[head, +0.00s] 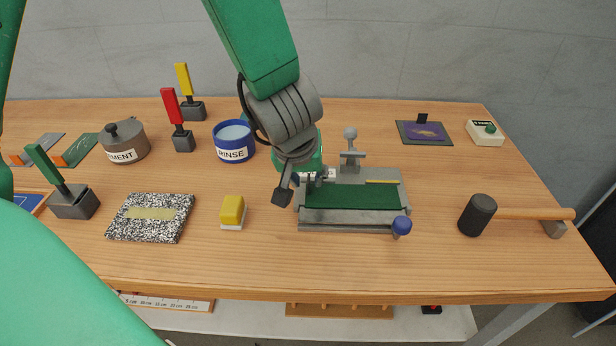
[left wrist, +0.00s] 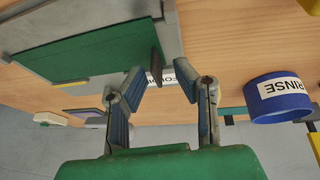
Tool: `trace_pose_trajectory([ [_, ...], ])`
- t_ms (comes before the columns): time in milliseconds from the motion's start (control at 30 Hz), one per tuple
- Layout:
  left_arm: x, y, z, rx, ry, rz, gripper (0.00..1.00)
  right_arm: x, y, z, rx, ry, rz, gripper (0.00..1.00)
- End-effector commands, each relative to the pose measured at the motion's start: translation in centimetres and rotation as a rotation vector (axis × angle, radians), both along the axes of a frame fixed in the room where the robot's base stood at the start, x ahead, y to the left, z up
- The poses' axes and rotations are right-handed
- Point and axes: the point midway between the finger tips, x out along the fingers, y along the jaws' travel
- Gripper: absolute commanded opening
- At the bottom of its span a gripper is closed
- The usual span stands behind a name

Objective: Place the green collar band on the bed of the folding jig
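The grey folding jig (head: 352,220) stands right of the table's middle, with a blue knob at its front right corner. A dark green panel, apparently the green collar band (head: 350,196), lies flat on the jig's bed. In the left wrist view the green panel (left wrist: 85,50) and the jig's grey edge fill the upper left. My left gripper (head: 283,192) is above the jig's left end and points down. Whether a fingertip touches the jig I cannot tell. My right gripper is not in view.
A blue RINSE pot (head: 234,147) stands left of my gripper. A yellow-topped block (head: 233,211) and a speckled slab (head: 150,229) lie left of the jig. A black-headed mallet (head: 478,215) lies right.

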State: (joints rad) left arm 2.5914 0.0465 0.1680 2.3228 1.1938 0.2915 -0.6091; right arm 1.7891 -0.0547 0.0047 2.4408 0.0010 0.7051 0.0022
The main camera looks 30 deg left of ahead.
Motion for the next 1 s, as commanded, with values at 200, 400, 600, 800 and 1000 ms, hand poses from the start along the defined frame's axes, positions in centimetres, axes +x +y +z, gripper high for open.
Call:
trace_pose_trajectory([
  [200, -1.7, -0.5, 5.0, 0.003, -0.003, -0.001, 0.26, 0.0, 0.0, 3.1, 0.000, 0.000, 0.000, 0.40],
  [400, -3.2, -0.9, 8.5, 0.001, -0.002, -0.001, 0.26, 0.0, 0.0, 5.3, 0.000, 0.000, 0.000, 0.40],
  [600, -3.9, -1.1, 9.9, 0.000, 0.000, 0.001, 0.26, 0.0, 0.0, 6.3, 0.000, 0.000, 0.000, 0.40],
  [800, -4.1, -1.1, 10.0, -0.001, 0.001, 0.002, 0.26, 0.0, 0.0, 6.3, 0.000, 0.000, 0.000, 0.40],
  [1000, -4.0, -1.1, 10.0, -0.001, 0.001, 0.001, 0.26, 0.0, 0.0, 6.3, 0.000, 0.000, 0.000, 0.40],
])
